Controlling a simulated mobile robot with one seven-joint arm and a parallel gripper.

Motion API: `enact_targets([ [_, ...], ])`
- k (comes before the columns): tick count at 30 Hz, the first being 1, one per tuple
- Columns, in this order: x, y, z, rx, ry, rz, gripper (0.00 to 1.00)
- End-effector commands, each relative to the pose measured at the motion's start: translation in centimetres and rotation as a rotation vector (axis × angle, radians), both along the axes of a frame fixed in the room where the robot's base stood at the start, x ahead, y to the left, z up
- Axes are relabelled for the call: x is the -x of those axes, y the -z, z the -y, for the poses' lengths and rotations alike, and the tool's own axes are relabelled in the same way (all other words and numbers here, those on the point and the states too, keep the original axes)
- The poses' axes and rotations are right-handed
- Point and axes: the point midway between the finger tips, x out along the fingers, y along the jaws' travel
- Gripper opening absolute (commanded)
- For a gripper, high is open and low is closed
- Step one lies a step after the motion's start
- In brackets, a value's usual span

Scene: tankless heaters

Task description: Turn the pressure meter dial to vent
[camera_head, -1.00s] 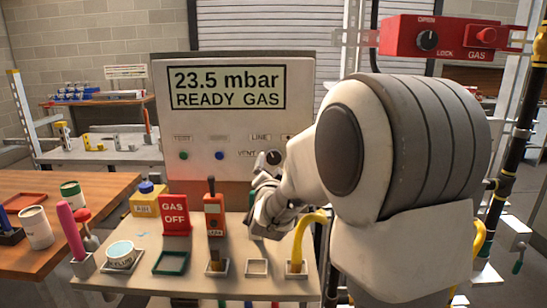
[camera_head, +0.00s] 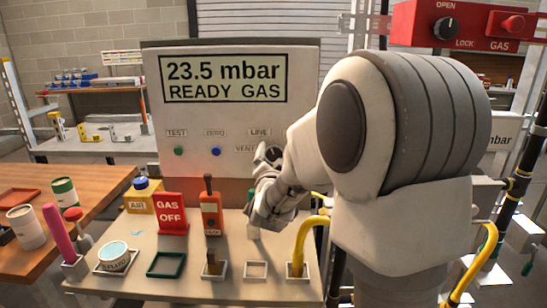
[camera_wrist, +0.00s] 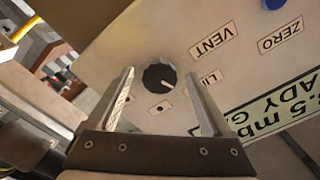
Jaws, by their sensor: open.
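The dial is a round black knob (camera_wrist: 159,77) with a white pointer mark, on a pale panel. In the wrist view its mark points lower right, roughly toward the LINE label (camera_wrist: 210,78), which the right finger partly covers. The VENT label (camera_wrist: 214,42) is up and right of the knob there. My gripper (camera_wrist: 159,72) is open and empty, its fingers on either side of the knob in the picture; I cannot tell whether they touch it. In the head view, the dial (camera_head: 273,152) shows beside my wrist, and my arm hides part of the panel (camera_head: 300,115).
The panel's display (camera_head: 223,79) reads 23.5 mbar READY GAS. A bench (camera_head: 205,288) below holds a red GAS OFF block (camera_head: 170,213), an orange tool (camera_head: 211,208) and a yellow hook (camera_head: 303,245). A red gas switch box (camera_head: 475,25) is at upper right.

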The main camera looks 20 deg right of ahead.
Motion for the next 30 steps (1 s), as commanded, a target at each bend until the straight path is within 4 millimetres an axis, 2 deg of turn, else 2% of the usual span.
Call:
enact_targets([
  [4,0.00,0.01,0.00,0.000,0.000,0.000,0.84],
  [5,0.00,0.01,0.00,0.000,0.000,0.000,0.80],
  [18,-0.01,-0.01,0.00,0.000,0.000,0.000,0.01],
  [30,-0.04,0.11,0.01,0.072,0.000,-0.027,0.00],
])
